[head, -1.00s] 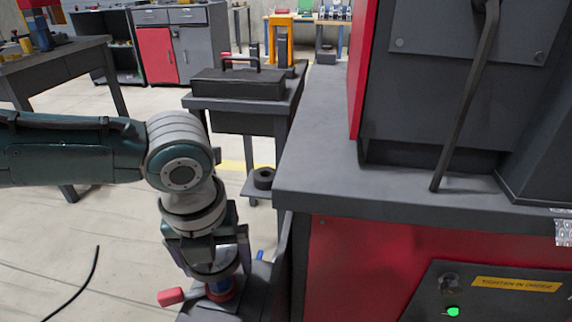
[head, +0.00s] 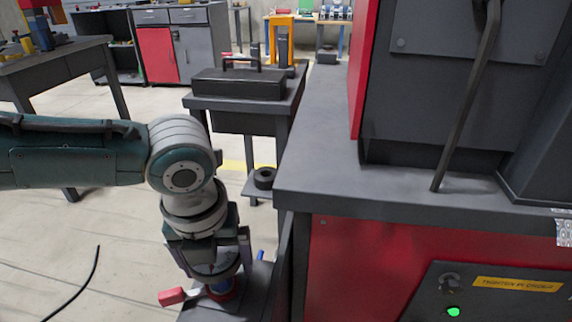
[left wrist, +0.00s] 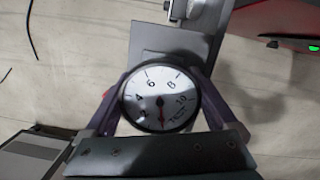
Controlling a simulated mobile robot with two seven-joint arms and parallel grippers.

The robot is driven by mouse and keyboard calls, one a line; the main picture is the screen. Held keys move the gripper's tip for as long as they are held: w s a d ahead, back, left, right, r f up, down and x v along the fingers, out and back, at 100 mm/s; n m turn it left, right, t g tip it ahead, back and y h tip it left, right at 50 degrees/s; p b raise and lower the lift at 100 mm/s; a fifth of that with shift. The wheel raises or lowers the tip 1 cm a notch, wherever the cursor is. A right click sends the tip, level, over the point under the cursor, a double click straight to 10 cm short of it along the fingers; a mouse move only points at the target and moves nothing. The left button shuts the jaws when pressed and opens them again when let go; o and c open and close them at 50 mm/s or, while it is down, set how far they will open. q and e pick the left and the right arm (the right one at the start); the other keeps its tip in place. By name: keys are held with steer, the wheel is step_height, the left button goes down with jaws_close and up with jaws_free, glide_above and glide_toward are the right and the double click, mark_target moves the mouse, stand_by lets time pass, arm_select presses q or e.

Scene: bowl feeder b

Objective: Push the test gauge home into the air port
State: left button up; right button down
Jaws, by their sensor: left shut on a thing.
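The test gauge (left wrist: 160,98) shows in the left wrist view as a round white dial with a dark rim, numbers and a red needle. My left gripper (left wrist: 158,100) is shut on it, one finger at each side. In the head view my left gripper (head: 215,268) points down at the lower middle, over a grey block beside the machine. A red and blue fitting (head: 222,288) sits right below the fingers, with a red handle (head: 172,296) to its left. I cannot tell how the gauge's stem stands to the air port, as gripper and dial hide it. My right gripper is out of view.
The red machine (head: 375,262) with its grey top (head: 330,178) stands close on the right of the gripper. A grey cart (head: 245,122) with a black case (head: 238,85) stands behind it. Open floor lies to the left, with a black cable (head: 85,285).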

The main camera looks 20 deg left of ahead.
arm_select(q)
steer(key=o, duration=1.2)
steer(key=shift+o, duration=0.2)
